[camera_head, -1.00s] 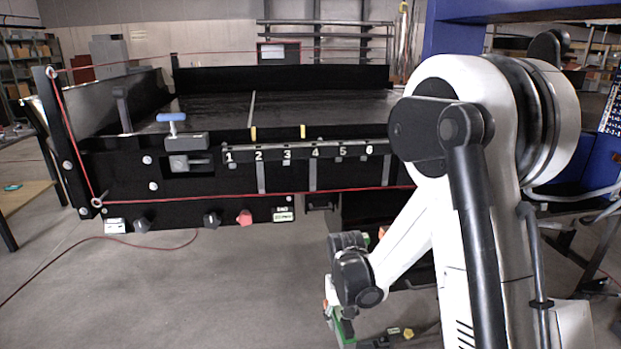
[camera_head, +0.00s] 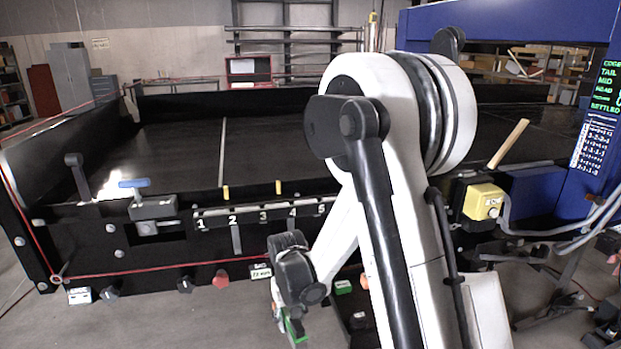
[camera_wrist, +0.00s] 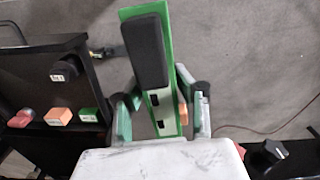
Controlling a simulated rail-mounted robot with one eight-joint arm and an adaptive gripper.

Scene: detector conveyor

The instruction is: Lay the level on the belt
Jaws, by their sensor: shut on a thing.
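The level, a long green bar with a black block along it, is in my gripper (camera_wrist: 161,108). In the wrist view the level (camera_wrist: 165,126) lies between the two fingers, its far end pointing away over the grey floor. In the head view only a bit of the green level (camera_head: 296,331) shows beneath my gripper (camera_head: 285,312); my arm hides the rest. The belt (camera_head: 175,158) is a wide dark surface behind the black front rail with numbers. My gripper is in front of this rail and lower than the belt, with the level clear of it.
A blue-handled clamp (camera_head: 150,205) and a black lever (camera_head: 76,175) stand at the belt's front left edge. A red cord (camera_head: 160,272) runs along the front. A yellow button box (camera_head: 483,201) and a wooden handle (camera_head: 508,143) are on the right. The left and middle belt is bare.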

